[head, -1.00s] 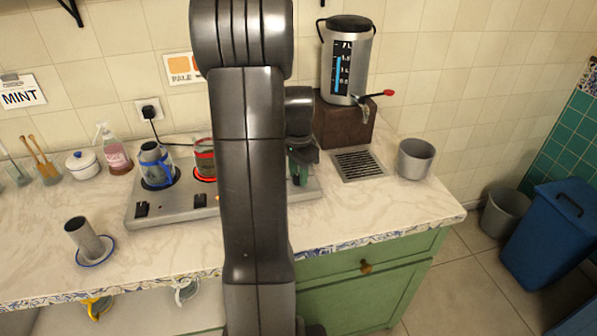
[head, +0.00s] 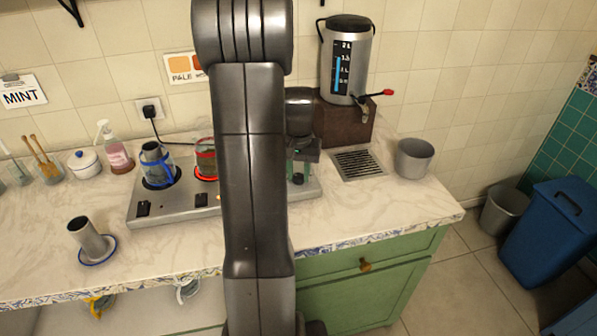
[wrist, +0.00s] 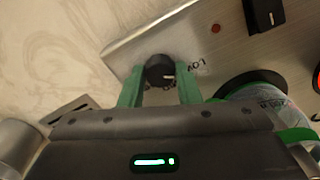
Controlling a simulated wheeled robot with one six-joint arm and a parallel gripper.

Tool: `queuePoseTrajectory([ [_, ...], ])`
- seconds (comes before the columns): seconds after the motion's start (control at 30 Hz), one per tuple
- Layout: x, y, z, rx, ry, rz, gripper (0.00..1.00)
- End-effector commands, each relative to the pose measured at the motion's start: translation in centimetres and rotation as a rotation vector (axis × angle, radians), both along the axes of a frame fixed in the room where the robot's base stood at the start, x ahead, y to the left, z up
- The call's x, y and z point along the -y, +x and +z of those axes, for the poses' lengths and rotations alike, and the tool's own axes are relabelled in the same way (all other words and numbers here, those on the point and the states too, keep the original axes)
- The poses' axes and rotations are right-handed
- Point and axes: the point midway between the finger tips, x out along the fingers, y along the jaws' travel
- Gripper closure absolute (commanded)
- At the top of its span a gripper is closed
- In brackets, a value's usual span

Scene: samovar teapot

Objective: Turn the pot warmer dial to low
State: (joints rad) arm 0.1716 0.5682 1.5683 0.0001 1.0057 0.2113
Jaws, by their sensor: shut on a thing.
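The pot warmer (head: 172,212) is a long metal plate on the counter, partly hidden by my arm. In the wrist view its metal face (wrist: 205,48) carries a round black dial (wrist: 160,68) with a short white mark, which points toward the right. The word LOW is printed just right of the dial; lettering below it is partly hidden. My gripper (wrist: 160,90) has its green fingers on both sides of this dial, shut on it.
A second black knob (wrist: 264,14) and a glass vessel (wrist: 262,108) are close on the right in the wrist view. A metal urn (head: 346,65) stands behind a drain grate (head: 358,165). A grey cup (head: 413,158) stands right of the grate. The front counter is mostly clear.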

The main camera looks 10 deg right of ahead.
Motion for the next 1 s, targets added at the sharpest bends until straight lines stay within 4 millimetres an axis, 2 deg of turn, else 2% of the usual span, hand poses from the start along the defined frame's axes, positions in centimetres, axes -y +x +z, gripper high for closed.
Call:
queuePoseTrajectory([
  [0.6, 0.02, 0.08, 0.08, 0.003, -0.001, 0.041, 0.93],
  [0.63, 0.02, 0.08, 0.08, 0.003, -0.001, 0.041, 0.64],
  [0.7, 0.02, 0.07, 0.07, 0.003, -0.001, 0.041, 0.51],
  [1.0, 0.01, 0.04, 0.11, 0.001, 0.000, 0.040, 0.49],
])
